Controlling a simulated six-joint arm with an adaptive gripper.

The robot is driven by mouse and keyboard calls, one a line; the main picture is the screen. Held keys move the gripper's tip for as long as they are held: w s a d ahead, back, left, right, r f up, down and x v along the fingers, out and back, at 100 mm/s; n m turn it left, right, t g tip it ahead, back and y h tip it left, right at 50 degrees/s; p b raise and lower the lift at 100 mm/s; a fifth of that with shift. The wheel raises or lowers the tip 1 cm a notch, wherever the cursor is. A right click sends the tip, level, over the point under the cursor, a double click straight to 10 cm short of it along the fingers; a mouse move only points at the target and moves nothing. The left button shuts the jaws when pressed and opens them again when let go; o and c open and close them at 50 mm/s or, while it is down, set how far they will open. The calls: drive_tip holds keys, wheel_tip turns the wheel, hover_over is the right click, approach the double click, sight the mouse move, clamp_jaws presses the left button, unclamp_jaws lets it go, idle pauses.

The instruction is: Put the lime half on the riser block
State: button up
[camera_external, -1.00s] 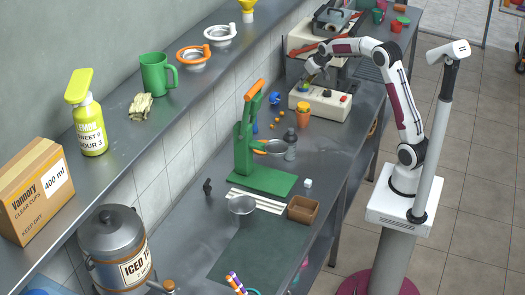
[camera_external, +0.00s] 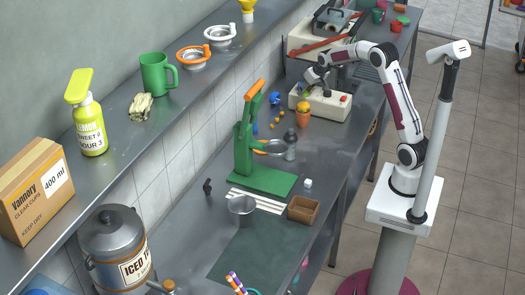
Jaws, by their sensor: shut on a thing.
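I cannot tell whether the lime half touches the box top. The riser block cannot be clearly picked out; a small white cube (camera_external: 308,183) lies on the counter by the green press, and I cannot tell whether it is the block.
The white box (camera_external: 328,106) has an orange cup (camera_external: 303,117) in front of it. The green press (camera_external: 262,175), a metal cup (camera_external: 242,208) and a brown tray (camera_external: 301,212) stand nearer. Small orange and blue things lie left of the box. The wall shelf runs along the left.

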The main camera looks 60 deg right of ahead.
sight(307, 96)
drive_tip(key=shift+f, duration=2.5)
drive_tip(key=shift+f, duration=0.15)
drive_tip(key=o, duration=0.9)
drive_tip(key=shift+r, duration=0.2)
drive_tip(key=v, duration=1.2)
